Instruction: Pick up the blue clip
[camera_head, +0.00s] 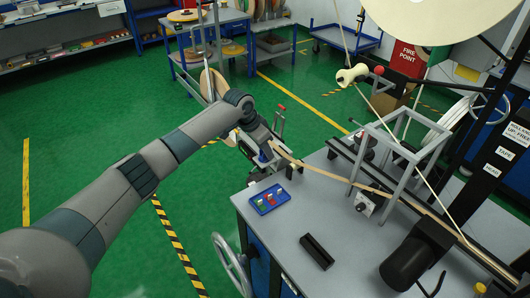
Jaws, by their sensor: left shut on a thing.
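My left arm reaches in from the left, and my left gripper (264,156) is over the far left corner of the grey bench. It is shut on a small blue piece (263,158), which looks like the blue clip; its shape is mostly hidden by the fingers. A blue tray (258,209) lies flat on the bench just below the gripper in the picture. It holds small clips, among them red, green and white ones. My right gripper is not in view.
A tan tape (322,174) runs from beside the gripper across the bench to the right. A grey frame (356,156) stands over it. A black block (316,251) and a black motor-like cylinder (407,262) are on the bench. A handwheel (231,265) is at its left side.

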